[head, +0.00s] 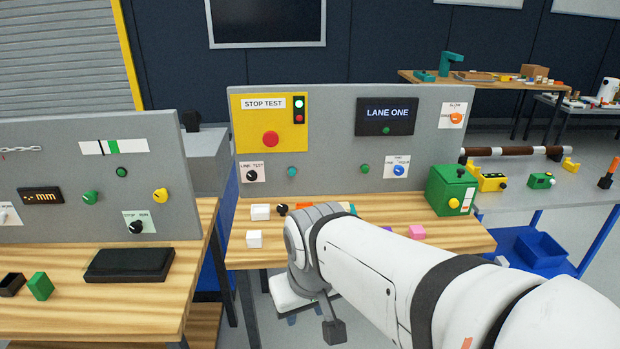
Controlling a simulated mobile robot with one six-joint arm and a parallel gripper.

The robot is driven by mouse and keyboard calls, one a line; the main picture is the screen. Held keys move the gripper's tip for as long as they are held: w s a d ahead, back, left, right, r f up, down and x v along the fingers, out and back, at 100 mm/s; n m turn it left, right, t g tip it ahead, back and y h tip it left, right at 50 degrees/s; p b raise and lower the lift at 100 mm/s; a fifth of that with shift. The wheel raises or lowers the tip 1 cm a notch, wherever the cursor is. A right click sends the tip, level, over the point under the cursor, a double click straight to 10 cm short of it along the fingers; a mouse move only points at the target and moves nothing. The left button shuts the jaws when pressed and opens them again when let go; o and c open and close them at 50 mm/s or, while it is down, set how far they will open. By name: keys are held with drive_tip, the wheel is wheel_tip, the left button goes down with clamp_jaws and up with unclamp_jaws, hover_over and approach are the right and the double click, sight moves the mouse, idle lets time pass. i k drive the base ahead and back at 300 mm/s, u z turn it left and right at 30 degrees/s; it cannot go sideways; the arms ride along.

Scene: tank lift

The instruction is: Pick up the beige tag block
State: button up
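No block in the head view is clearly beige. Two pale blocks stand on the left part of the middle wooden table: an off-white block (260,212) farther back and a whiter block (254,238) nearer the front edge. I cannot tell whether either is the beige tag block. My white and grey arm reaches in from the lower right across the table front and hides part of the tabletop. Its grey joint is just right of the pale blocks, apart from them. I cannot make out my gripper's fingers.
A pink block (416,232) and a green box (451,190) stand on the table's right side. A grey panel (340,140) with a red button rises behind. Another table (110,305) at left holds a black pad (130,264) and a green block (40,286).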

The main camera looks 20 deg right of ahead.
sight(346, 204)
drive_tip(key=z, duration=0.6)
drive_tip(key=i, duration=0.95)
drive_tip(key=z, duration=0.5)
drive_tip(key=k, duration=0.95)
drive_tip(key=z, duration=0.15)
drive_tip(key=i, duration=1.45)
drive_tip(key=u, duration=0.05)
